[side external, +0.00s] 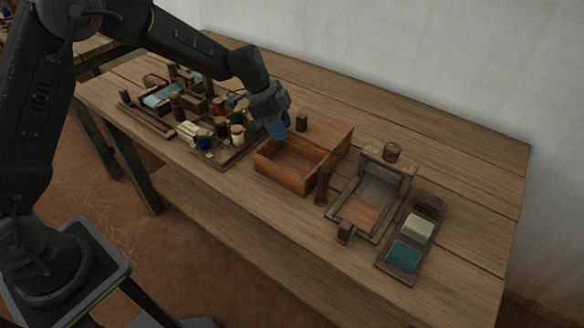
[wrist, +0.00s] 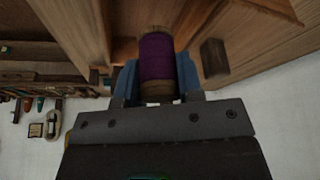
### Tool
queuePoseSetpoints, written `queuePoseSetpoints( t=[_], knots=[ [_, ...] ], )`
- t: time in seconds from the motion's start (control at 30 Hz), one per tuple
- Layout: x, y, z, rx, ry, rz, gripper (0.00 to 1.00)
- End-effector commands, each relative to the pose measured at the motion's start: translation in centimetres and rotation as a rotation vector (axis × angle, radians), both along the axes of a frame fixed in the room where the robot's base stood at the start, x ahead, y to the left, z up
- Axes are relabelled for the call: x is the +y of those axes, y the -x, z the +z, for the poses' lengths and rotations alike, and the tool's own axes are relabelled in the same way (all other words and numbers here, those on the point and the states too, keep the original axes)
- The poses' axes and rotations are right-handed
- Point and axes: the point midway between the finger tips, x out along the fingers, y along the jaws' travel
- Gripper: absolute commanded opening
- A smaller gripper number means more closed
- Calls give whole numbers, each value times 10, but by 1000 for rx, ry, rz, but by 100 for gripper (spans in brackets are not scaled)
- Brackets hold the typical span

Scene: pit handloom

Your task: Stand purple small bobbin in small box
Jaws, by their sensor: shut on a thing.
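The purple small bobbin (wrist: 158,55) is held between the blue fingers of my gripper (wrist: 157,72) in the wrist view. Its purple thread and a wooden end show. In the side view my gripper (side external: 278,127) points down over the back left part of the small box (side external: 282,173), an open orange-brown wooden box with a raised lid at its right. The bobbin is hidden or too small to make out there. Wooden walls, seemingly the box's, show behind the bobbin in the wrist view. I cannot tell whether the bobbin touches the box.
A small dark block (side external: 301,121) stands behind the box. A tray crowded with several spools (side external: 222,133) is to the left. A dark upright post (side external: 322,186), a wooden frame (side external: 372,196) and a tray with coloured blocks (side external: 404,255) are to the right. The table front is clear.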

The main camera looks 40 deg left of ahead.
Motion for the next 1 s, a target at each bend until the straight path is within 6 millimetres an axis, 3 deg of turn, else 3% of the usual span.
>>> queuePoseSetpoints(
  t=[0.13, 0.7, 1.0],
  knots=[
    [-9, -2, -8, 2, 0, -56, 12],
    [-8, -2, -80, 2, -1, -55, 12],
    [-8, -2, -82, 0, -2, -54, 12]
  ],
)
